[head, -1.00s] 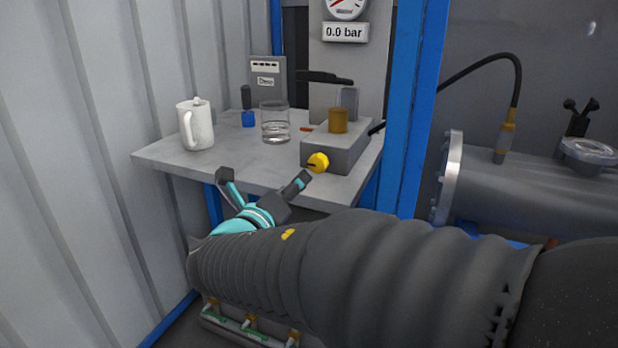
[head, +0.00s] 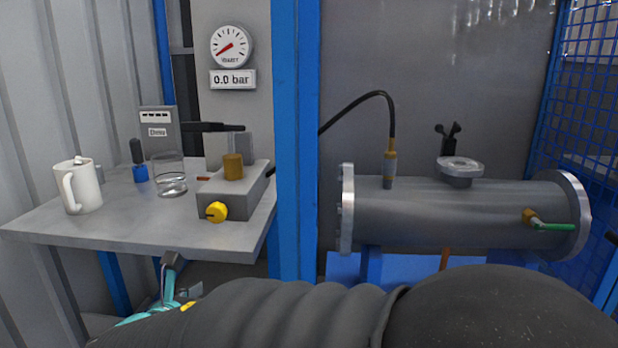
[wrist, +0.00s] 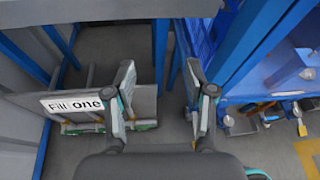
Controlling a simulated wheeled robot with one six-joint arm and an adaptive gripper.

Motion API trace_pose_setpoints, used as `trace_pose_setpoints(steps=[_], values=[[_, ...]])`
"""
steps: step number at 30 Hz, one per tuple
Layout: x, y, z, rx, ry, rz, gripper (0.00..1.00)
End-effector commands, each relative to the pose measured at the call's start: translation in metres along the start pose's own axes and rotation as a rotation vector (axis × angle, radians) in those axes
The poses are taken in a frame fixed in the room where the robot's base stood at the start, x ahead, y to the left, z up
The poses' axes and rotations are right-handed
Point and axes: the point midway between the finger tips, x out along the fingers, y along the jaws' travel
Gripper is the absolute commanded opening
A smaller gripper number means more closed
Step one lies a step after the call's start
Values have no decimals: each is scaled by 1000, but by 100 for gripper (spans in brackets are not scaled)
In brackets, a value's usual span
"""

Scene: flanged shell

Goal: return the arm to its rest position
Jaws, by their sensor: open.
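My gripper (wrist: 158,98) is open and empty in the wrist view, its two fingers apart with the floor and a table edge beyond them. In the head view only one finger of it (head: 170,275) shows clearly, below the front edge of the grey table; the rest is cut off or hidden behind my dark sleeved arm, which crosses the bottom of the picture. Nothing touches the fingers.
A flanged metal shell (head: 455,212) lies to the right. A "Fill one" sign (wrist: 85,104) shows low down.

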Motion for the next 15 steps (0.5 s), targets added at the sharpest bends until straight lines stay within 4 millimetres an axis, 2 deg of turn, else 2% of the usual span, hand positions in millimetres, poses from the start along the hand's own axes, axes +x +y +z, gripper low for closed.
trace_pose_setpoints(steps=[3, 6, 11, 15], values=[[0, -43, -35, 345, 182, -101, 55], [-1, -85, -59, 652, 309, -235, 55], [-12, -149, -89, 1164, 456, -497, 55], [-29, -198, -107, 1619, 528, -749, 55]])
